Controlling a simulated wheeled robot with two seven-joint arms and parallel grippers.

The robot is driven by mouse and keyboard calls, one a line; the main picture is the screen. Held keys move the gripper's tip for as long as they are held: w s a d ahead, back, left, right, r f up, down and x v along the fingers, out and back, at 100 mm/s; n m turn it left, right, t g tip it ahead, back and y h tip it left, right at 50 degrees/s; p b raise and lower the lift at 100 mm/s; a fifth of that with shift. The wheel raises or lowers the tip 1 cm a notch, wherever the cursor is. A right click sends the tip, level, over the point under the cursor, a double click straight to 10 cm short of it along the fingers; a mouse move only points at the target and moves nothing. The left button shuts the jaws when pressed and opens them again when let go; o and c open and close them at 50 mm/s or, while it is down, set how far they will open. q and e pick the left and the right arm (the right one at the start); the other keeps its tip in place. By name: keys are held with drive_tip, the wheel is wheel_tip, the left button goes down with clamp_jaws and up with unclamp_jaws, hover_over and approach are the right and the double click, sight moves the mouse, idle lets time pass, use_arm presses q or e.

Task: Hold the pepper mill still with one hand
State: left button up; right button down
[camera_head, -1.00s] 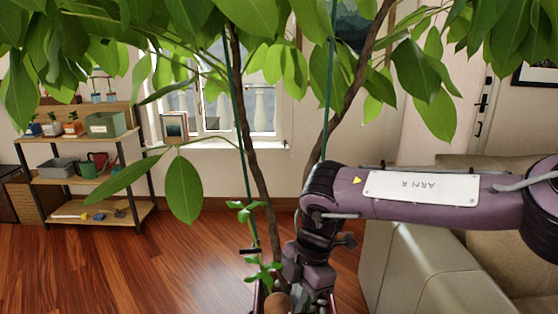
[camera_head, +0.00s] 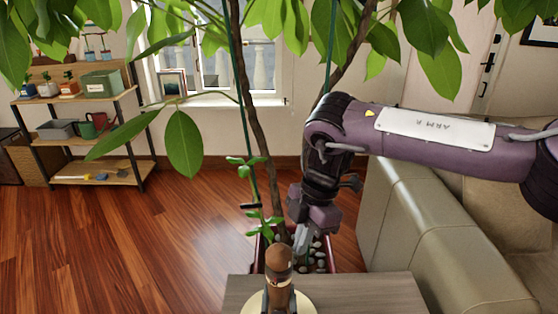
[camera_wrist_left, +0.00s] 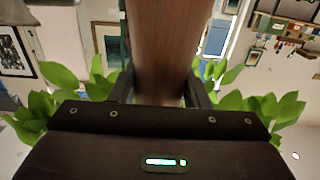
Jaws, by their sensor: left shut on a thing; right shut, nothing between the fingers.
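The pepper mill (camera_head: 279,262), brown wood with a rounded top, stands upright at the bottom middle of the head view. In the left wrist view the brown wooden body of the mill (camera_wrist_left: 160,45) runs up between the fingers of my left gripper (camera_wrist_left: 159,88), which is shut on it. In the head view I cannot clearly make out the left gripper. My right gripper (camera_head: 302,240) is shut and empty. It points down just beyond the mill and to its right, apart from it in the picture.
The mill is over a pale round piece (camera_head: 304,303) on a grey wooden tabletop (camera_head: 385,290). Behind stands a potted tree in a red planter (camera_head: 350,258), its leaves hanging across the view. A beige sofa (camera_head: 430,250) is at right, a shelf (camera_head: 75,142) at left. Floor at left is clear.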

use_arm(q)
drive_tip(key=shift+s+f, duration=0.1)
drive_tip(key=shift+f, duration=0.2)
use_arm(e)
drive_tip(key=v, duration=0.3)
drive_tip(key=shift+s+a+r, duration=0.1)
drive_tip(key=shift+s+a, duration=0.05)
drive_tip(key=shift+a, duration=0.15)
use_arm(q)
drive_tip(key=shift+r, duration=0.1)
use_arm(e)
drive_tip(key=shift+r, duration=0.15)
use_arm(q)
drive_tip(key=o, duration=1.3)
drive_tip(key=shift+r, duration=0.15)
drive_tip(key=shift+c, duration=0.2)
